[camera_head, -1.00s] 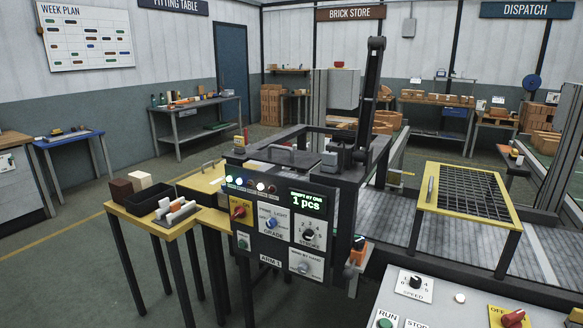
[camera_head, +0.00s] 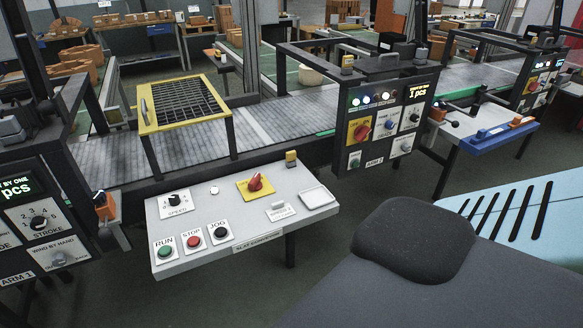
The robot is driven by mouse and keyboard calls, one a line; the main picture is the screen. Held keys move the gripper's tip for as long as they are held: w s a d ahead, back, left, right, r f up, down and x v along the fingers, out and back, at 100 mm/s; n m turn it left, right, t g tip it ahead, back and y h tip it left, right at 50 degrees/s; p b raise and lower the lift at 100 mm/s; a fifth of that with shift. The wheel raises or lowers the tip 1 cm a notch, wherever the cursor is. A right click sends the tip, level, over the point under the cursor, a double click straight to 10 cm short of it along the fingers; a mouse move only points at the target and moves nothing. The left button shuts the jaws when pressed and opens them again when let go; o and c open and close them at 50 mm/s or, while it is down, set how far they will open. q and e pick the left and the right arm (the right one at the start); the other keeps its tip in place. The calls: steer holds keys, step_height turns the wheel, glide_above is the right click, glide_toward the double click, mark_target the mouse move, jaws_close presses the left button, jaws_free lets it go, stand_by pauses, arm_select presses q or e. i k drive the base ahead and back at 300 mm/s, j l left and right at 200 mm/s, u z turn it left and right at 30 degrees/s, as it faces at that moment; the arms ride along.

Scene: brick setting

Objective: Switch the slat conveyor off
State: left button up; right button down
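The slat conveyor (camera_head: 192,144) runs behind a sloped light-grey control panel (camera_head: 236,219), whose front label looks like "SLAT CONVEYOR". Neither of my grippers is in view.
The ARM 1 box (camera_head: 35,225) stands left of the panel and the ARM 2 box (camera_head: 386,125) to its right. A yellow-framed grid guard (camera_head: 184,102) stands over the conveyor. Open floor (camera_head: 330,215) shows right of the panel.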

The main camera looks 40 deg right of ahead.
mark_target(254, 185)
steer(key=z, duration=1.15)
